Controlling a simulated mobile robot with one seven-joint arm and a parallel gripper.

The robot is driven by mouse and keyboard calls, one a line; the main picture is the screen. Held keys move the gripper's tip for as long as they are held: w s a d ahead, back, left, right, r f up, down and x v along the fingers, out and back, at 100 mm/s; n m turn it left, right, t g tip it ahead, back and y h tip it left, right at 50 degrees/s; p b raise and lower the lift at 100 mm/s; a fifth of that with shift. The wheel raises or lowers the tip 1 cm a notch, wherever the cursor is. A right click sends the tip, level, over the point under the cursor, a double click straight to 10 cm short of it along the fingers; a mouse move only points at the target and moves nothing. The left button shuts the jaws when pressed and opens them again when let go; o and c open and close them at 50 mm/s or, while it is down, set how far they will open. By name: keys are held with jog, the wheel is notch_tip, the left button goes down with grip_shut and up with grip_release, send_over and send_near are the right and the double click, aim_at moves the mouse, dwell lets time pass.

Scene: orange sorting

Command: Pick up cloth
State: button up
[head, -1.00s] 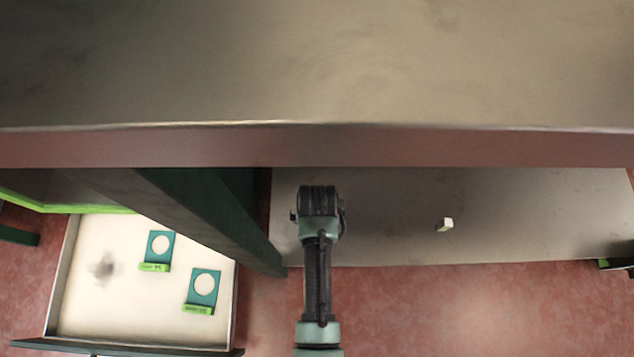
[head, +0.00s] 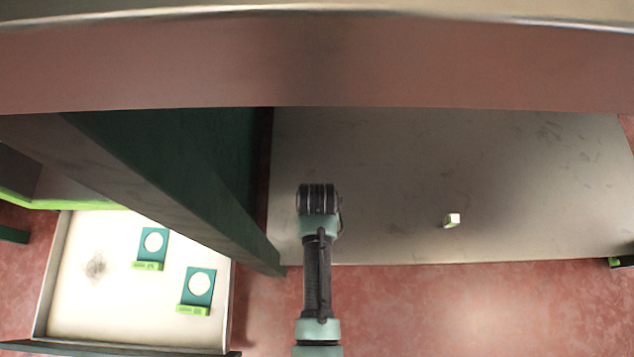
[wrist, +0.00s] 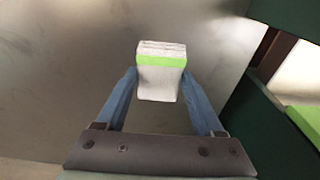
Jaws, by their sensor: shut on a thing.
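A white cloth (wrist: 160,84) with a bright green band is between the two blue fingers of my gripper (wrist: 159,76) in the wrist view. The fingers press on its two sides, and it is held at their tips. It looks like a small folded block. In the head view my arm's end (head: 318,200) is over the left part of the lower metal surface. The fingers and the held cloth are hidden there beneath the wrist.
A small white and green block (head: 452,220) lies on the lower metal surface (head: 380,180), right of my arm. A large overhanging edge (head: 320,70) crosses the top. A dark green panel (head: 180,190) stands left. An open white drawer (head: 75,310) holds two teal-framed pieces (head: 152,243).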

jog(key=shift+c, duration=1)
notch_tip(320, 180, up, 10)
jog(key=p, duration=0.7)
